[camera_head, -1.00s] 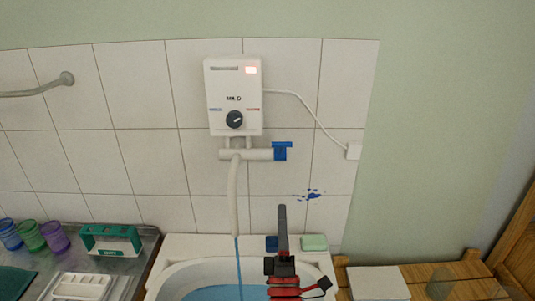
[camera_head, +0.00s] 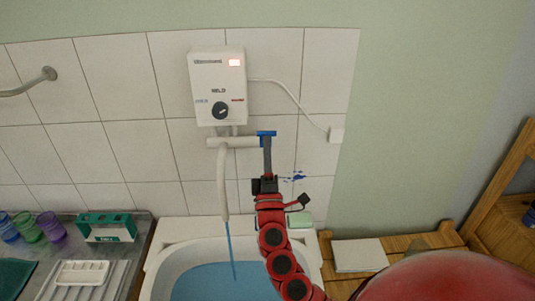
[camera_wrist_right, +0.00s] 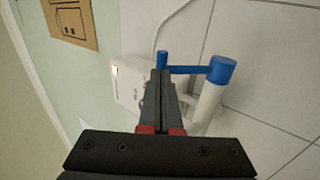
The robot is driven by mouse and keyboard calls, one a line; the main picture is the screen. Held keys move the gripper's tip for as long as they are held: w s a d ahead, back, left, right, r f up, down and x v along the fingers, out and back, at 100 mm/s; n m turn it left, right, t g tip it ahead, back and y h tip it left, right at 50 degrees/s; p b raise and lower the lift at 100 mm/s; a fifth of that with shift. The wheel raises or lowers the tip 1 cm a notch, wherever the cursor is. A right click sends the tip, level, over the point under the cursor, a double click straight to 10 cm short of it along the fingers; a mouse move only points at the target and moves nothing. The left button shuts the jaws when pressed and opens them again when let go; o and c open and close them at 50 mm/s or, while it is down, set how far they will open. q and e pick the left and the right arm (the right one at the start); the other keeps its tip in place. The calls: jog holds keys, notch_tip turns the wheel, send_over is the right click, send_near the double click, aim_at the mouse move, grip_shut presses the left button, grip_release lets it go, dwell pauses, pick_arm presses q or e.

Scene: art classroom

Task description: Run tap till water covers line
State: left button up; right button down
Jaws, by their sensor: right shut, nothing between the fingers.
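The blue tap handle (camera_head: 266,133) sits at the right end of the white pipe (camera_head: 235,142) below the water heater (camera_head: 217,90). A thin blue stream (camera_head: 230,250) runs from the hanging spout (camera_head: 222,185) into the white basin (camera_head: 158,262), where blue water (camera_head: 215,283) lies. No line is visible on the basin. My right gripper (camera_head: 267,143) is shut and empty, raised with its tip at the tap handle. In the right wrist view the fingertips (camera_wrist_right: 162,76) are beside the blue lever (camera_wrist_right: 190,69); whether they touch is unclear. My left gripper is not in view.
A metal counter (camera_head: 115,255) at left holds cups (camera_head: 30,228), a green rack (camera_head: 107,228) and a white tray (camera_head: 82,273). A green soap bar (camera_head: 299,219) lies on the basin's rim. A wooden table (camera_head: 400,243) stands at right.

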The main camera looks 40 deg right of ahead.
dwell(0.3)
jog(key=shift+g+y, duration=0.4)
jog(key=shift+g, duration=0.2)
jog(key=shift+w+d+r+p, duration=0.4)
jog(key=shift+w+r+p, duration=0.3)
jog(key=shift+r, duration=0.15)
jog(key=shift+w+d+r+p, duration=0.35)
jog(key=shift+w+r+p, duration=0.25)
jog(key=shift+r+p, duration=0.2)
jog(key=shift+w+d+r+p, duration=0.4)
jog(key=shift+w+r+p, duration=0.25)
jog(key=shift+r, duration=0.2)
jog(key=shift+b+x, duration=0.5)
jog(key=shift+x, duration=0.6)
